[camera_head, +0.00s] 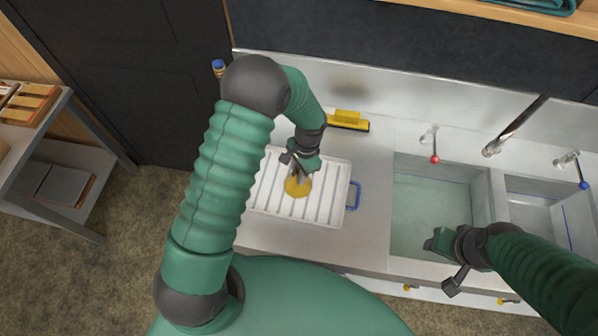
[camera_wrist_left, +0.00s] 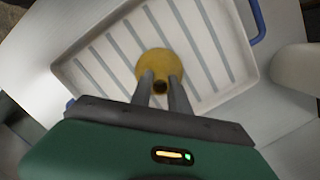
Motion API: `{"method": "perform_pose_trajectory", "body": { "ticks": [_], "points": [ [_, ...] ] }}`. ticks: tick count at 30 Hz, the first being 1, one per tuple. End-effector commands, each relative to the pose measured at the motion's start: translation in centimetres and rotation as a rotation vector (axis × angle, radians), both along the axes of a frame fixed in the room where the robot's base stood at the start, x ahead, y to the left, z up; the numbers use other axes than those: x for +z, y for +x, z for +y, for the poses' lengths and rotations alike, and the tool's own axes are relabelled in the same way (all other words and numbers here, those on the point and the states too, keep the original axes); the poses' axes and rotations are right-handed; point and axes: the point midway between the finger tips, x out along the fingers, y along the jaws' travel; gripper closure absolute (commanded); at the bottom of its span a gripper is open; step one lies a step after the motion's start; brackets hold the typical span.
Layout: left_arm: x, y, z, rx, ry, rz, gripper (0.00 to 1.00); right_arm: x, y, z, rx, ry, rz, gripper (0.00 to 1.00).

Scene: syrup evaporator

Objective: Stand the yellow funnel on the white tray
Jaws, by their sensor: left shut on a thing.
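The yellow funnel (camera_head: 297,188) is over the middle of the white ribbed tray (camera_head: 337,198), wide mouth down and narrow spout up. In the left wrist view the funnel (camera_wrist_left: 186,66) shows its spout opening toward the camera, between the two fingers. My left gripper (camera_head: 300,172) is shut on the funnel's spout from above; it also shows in the left wrist view (camera_wrist_left: 161,80). The funnel's rim is at or just above the tray (camera_wrist_left: 215,40); I cannot tell if it touches. My right gripper (camera_head: 440,262) is over the sink's front edge, away from the funnel; its jaws are unclear.
The tray has blue handles (camera_head: 354,196) and lies on the steel counter (camera_head: 372,165). A yellow brush-like tool (camera_head: 348,121) lies behind it. A sink basin (camera_head: 430,200) with a red-knobbed tap (camera_head: 435,158) is to the right. A blue-capped bottle (camera_head: 218,67) stands back left.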

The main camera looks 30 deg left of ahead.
Motion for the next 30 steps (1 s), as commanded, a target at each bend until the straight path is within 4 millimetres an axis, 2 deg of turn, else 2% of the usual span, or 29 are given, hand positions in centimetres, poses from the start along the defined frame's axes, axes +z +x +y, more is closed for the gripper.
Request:
{"method": "perform_pose_trajectory", "body": {
  "ticks": [1, 6, 17, 20, 27, 30],
  "points": [
    [0.0, -0.1, 0.0, 0.000, 0.000, 0.000, 0.77, -0.1, 0.0, 0.0, 0.000, 0.000, 0.000, 0.57],
    [0.0, -0.1, 0.0, 0.000, 0.000, 0.000, 0.57, -0.1, 0.0, 0.0, 0.000, 0.000, 0.000, 0.57],
    [0.5, 0.1, -0.1, 0.001, 0.000, -0.002, 0.57, -0.3, 0.0, 0.0, 0.000, 0.000, 0.000, 0.57],
    [2.2, 0.3, -0.2, 0.001, -0.001, -0.005, 0.57, -0.9, 0.0, 0.0, 0.000, 0.000, 0.000, 0.57],
    [8.3, 1.1, -0.7, 0.000, 0.000, -0.007, 0.57, -2.3, 0.0, 0.0, 0.000, 0.000, 0.000, 0.57],
    [10.3, 1.4, -0.9, 0.001, 0.000, -0.005, 0.57, -2.5, 0.0, 0.0, 0.000, 0.000, 0.000, 0.57]
  ]
}}
